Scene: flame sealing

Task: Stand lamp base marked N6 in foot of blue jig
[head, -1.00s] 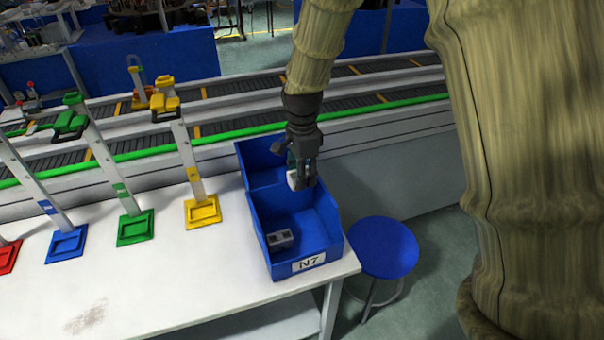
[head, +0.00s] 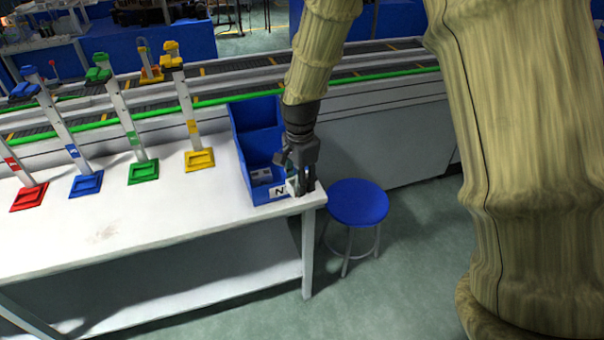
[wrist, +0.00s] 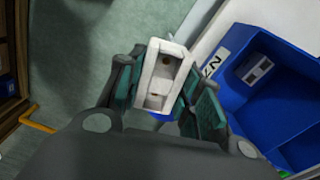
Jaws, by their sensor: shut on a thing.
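My gripper (head: 303,188) is shut on a white lamp base (wrist: 163,78), a block with a two-part hollow, held between the teal finger pads in the wrist view. No marking is readable on it. In the head view my gripper is by the front right corner of a blue bin, near the table's end, and largely hides the held piece. The blue jig (head: 72,150) stands to the left on the table, a leaning post with a blue square foot (head: 86,184). The foot looks empty.
The blue bin (head: 238,140) holds another pale lamp base (wrist: 257,68); its label is partly covered. Red (head: 28,196), green (head: 143,171) and yellow (head: 199,160) jig feet flank the blue one. A blue stool (head: 357,203) stands off the table's end. The front tabletop is clear.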

